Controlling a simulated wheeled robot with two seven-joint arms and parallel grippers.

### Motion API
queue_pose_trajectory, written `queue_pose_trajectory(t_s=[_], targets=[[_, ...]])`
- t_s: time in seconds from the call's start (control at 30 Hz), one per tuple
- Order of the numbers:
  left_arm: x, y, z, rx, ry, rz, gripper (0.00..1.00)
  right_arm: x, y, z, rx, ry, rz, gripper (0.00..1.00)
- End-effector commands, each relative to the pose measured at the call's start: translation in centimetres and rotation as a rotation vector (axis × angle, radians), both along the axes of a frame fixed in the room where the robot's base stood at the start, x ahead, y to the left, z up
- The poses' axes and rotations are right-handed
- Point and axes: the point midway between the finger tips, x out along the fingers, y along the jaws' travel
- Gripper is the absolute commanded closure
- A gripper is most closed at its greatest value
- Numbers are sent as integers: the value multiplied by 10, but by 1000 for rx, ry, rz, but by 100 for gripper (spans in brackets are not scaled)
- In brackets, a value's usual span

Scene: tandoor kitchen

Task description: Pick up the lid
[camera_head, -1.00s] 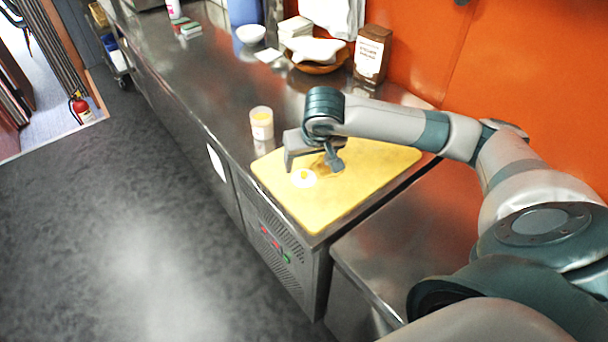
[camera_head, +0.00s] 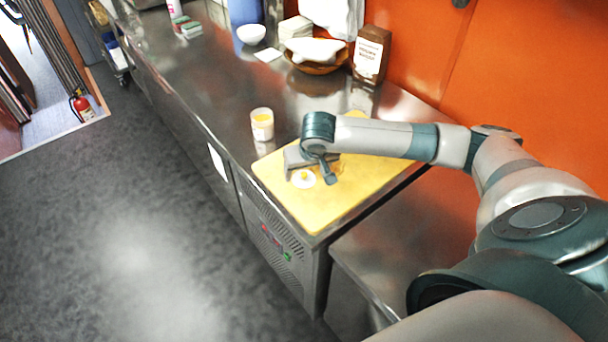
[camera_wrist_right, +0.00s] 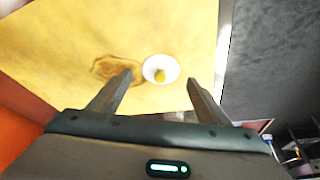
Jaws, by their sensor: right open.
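My left gripper is not in view.
A brown stain (camera_wrist_right: 116,68) marks the board beside the lid. The counter left of the jar is clear.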

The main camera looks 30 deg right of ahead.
Motion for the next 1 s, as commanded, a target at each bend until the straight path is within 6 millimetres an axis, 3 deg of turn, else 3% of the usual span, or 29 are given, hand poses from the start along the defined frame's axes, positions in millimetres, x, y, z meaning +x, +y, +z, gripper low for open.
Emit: queue_pose_trajectory(t_s=[0.23, 0.67, 0.7, 0.87, 1.0], targets=[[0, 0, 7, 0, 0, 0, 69, 7, -2, -19, -1, 1, 1, 29], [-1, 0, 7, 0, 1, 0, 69, 7, -2, -20, 0, 1, 1, 29], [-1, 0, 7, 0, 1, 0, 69, 7, -2, -19, 0, 1, 1, 32], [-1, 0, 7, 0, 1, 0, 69, 7, -2, -19, 0, 1, 1, 70], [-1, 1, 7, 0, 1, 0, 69, 7, -2, -20, 0, 1, 1, 74]])
